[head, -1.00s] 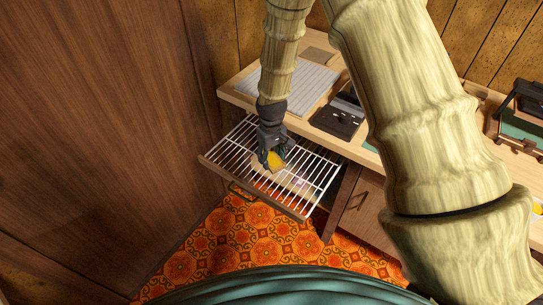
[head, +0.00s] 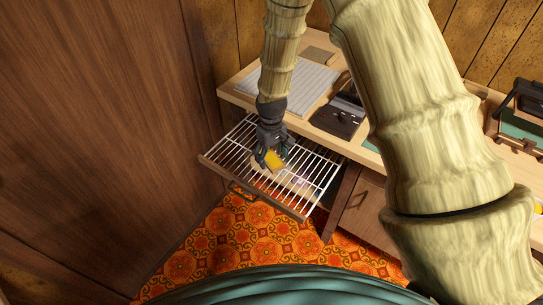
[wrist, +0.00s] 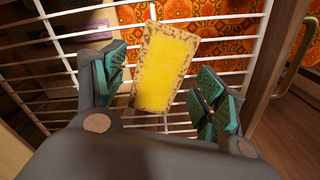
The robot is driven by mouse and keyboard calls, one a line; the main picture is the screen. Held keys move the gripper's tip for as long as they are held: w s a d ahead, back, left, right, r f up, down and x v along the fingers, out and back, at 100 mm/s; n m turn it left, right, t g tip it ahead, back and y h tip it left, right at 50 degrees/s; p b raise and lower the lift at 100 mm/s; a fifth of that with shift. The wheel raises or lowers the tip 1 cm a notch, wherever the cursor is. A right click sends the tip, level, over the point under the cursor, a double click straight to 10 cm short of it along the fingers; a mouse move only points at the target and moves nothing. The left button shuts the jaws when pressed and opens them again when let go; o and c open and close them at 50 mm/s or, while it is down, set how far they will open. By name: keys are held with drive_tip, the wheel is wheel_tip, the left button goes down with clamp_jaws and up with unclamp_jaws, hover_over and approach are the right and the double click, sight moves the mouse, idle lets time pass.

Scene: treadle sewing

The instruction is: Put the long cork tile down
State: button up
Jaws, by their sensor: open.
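The long cork tile (wrist: 165,68) has a yellow face and a speckled cork border. In the wrist view it lies between my gripper's spread fingers, over the white bars of a wire rack (head: 314,183), and appears to rest on them. My gripper (wrist: 162,88) is open, with gaps between its green pads and the tile. In the head view my gripper (head: 270,156) points down over the rack, and the yellow of the tile (head: 274,158) shows beside the fingers, partly hidden by them.
The rack sits across a pulled-out drawer under the desk (head: 240,98). A striped sheet (head: 303,82) and a black device (head: 338,118) are on the desktop. A tall wooden panel (head: 100,130) stands close on the left. Orange patterned carpet (head: 240,240) lies below.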

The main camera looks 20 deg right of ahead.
sight(271, 159)
wheel_tip(271, 159, up, 11)
drive_tip(key=shift+r, duration=0.2)
idle(0.4)
drive_tip(key=shift+c, duration=0.5)
idle(0.7)
